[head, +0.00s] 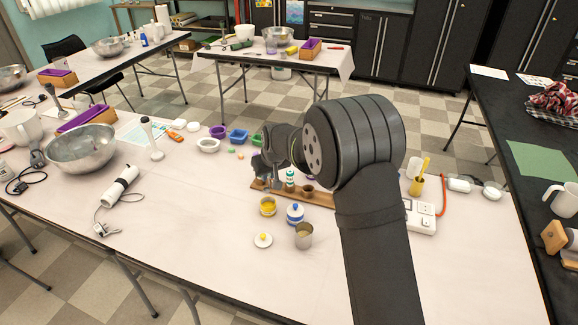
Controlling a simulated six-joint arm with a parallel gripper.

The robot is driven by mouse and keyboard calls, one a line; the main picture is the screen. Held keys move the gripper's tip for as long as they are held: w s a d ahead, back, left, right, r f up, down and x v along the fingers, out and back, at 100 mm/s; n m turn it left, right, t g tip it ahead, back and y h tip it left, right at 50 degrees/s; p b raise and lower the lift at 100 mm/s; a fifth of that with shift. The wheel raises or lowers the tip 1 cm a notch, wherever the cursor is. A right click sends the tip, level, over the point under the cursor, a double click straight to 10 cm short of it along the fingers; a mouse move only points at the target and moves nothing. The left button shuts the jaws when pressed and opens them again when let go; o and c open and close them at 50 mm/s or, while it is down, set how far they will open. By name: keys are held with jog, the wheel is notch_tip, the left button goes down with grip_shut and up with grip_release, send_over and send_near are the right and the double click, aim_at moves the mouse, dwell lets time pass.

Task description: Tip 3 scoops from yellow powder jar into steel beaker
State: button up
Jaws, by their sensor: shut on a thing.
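The yellow powder jar (268,206) stands open on the white table, with yellow powder showing at its mouth. Its white lid with a yellow knob (263,240) lies on the table in front of it. The steel beaker (304,236) stands upright to the right of that lid; its inside is hard to make out. A blue-and-white lidded jar (295,213) stands between jar and beaker. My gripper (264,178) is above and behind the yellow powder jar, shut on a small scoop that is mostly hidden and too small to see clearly.
A wooden rack (318,198) with small bottles stands behind the jars, close to my gripper. A white power strip (421,216) lies at the right. Coloured tubs (238,136) and a large steel bowl (82,149) are farther left. The front of the table is clear.

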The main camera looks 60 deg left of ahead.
jog(key=shift+s+f, duration=0.1)
jog(key=shift+f, duration=4.5)
jog(key=shift+r, duration=4.6)
